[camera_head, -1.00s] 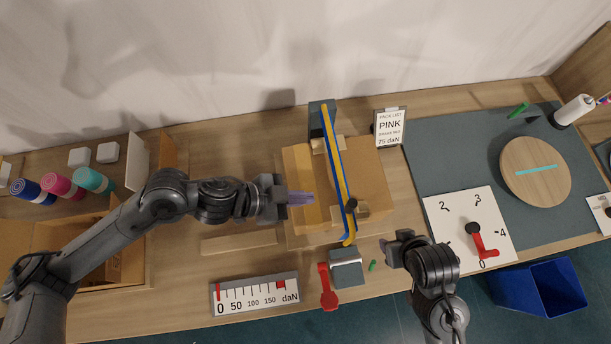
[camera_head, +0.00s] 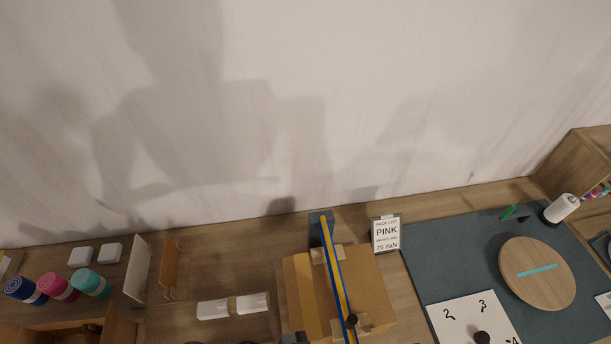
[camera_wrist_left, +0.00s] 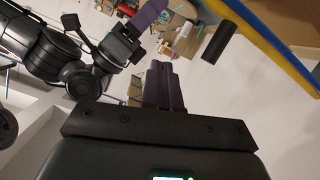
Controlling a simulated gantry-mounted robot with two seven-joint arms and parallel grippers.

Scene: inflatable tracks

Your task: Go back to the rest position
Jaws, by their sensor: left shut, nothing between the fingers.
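My left gripper (camera_wrist_left: 163,85) shows in the left wrist view, its purple fingers together with nothing between them. My other arm shows at the upper left of that view, with a dark gripper (camera_wrist_left: 125,40) and a purple finger; whether it is open or shut cannot be told. In the head view neither gripper can be made out. The wooden box fixture (camera_head: 370,285) with the blue-and-yellow bar (camera_head: 333,270) stands at the bottom middle, cut off by the frame edge.
The pack list card (camera_head: 386,234) reads PINK, 75 daN. Blue, pink and teal rolls (camera_head: 58,287) lie at left. White pieces (camera_head: 235,306) lie left of the fixture. A round wooden disc (camera_head: 537,273) lies on the grey mat (camera_head: 440,256) at right.

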